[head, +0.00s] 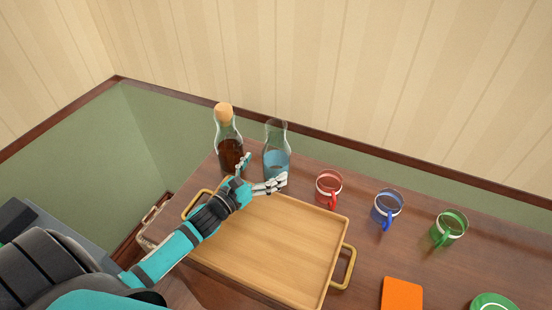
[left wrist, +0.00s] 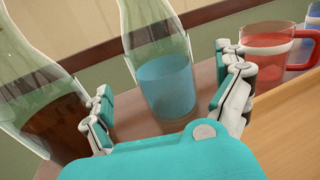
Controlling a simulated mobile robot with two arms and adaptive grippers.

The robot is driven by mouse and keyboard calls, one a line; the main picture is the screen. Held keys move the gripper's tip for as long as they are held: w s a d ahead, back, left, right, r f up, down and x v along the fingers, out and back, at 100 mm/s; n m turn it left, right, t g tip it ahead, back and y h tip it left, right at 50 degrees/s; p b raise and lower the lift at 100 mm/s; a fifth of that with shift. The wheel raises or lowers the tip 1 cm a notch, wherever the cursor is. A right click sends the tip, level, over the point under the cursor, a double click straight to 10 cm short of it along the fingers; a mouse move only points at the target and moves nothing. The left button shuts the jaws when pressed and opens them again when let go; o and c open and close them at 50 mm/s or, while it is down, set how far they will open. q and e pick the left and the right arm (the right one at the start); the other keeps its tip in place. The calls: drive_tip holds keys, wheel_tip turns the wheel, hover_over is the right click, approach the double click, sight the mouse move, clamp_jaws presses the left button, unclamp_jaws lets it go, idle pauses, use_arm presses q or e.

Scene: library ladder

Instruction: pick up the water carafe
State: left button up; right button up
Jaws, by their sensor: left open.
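The water carafe (head: 277,152) is clear glass with blue water in its lower part. It stands upright near the back of the table, behind the wooden tray. My left gripper (head: 262,174) is open in front of it at the tray's back edge. In the left wrist view, the carafe (left wrist: 163,80) stands ahead between the two spread fingers of the gripper (left wrist: 165,100). Neither finger is shut on it, and whether either touches it cannot be told. My right gripper is not in view.
A corked bottle of dark liquid (head: 229,150) stands close left of the carafe. Red (head: 328,188), blue (head: 387,207) and green (head: 449,228) mugs stand to the right. The tray (head: 265,245) has gold handles. An orange item (head: 402,294) lies at the front right.

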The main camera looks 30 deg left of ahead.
use_arm(q)
drive_tip(key=x, duration=0.4)
drive_tip(key=shift+w+d+p, duration=0.1)
drive_tip(key=shift+p, duration=0.25)
drive_tip(key=c, duration=1.7)
drive_tip(key=shift+r, duration=0.2)
